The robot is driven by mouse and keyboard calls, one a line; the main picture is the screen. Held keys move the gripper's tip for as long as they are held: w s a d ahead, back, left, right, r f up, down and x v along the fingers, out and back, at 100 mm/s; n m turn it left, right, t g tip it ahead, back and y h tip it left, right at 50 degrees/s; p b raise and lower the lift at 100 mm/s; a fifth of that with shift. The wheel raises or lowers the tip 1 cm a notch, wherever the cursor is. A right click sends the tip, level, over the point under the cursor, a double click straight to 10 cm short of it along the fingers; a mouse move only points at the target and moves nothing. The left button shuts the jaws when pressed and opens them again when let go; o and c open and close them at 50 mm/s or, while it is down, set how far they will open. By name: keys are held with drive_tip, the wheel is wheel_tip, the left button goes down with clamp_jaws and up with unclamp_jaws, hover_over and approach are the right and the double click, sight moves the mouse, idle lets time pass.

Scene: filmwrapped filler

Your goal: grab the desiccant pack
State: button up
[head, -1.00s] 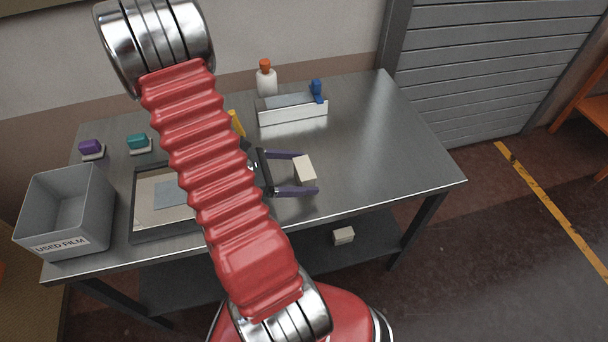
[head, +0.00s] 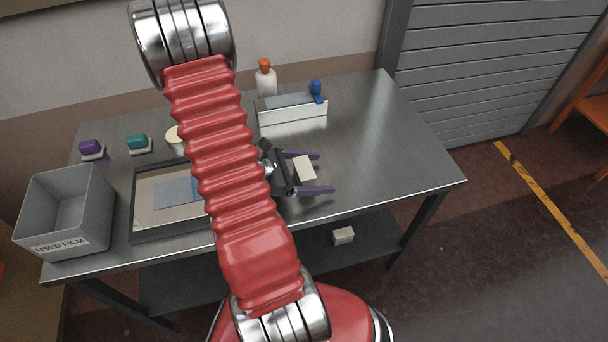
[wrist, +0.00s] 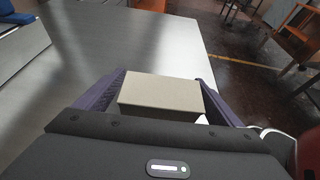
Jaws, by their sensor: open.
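A beige block (head: 305,167), which I take to be the desiccant pack, sits on the steel table to the right of the tray. My gripper (head: 325,173) is open, with one purple finger on each side of the block. The fingertips reach past it. In the wrist view the block (wrist: 160,97) lies between the two fingers, a little nearer the left one. I cannot tell whether either finger touches it. Its lower near side is hidden by my gripper's body.
A white box (head: 292,115) with a blue item and an orange-capped bottle (head: 265,80) stand at the back. A dark-rimmed tray (head: 137,220) and grey "USED FILM" bin (head: 92,205) are left. Another pale block (head: 343,235) lies on the lower shelf. The table's right side is clear.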

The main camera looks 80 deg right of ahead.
drive_tip(key=shift+c, duration=0.7)
drive_tip(key=c, duration=1.1)
drive_tip(key=shift+r, duration=0.15)
drive_tip(key=shift+r, duration=4.85)
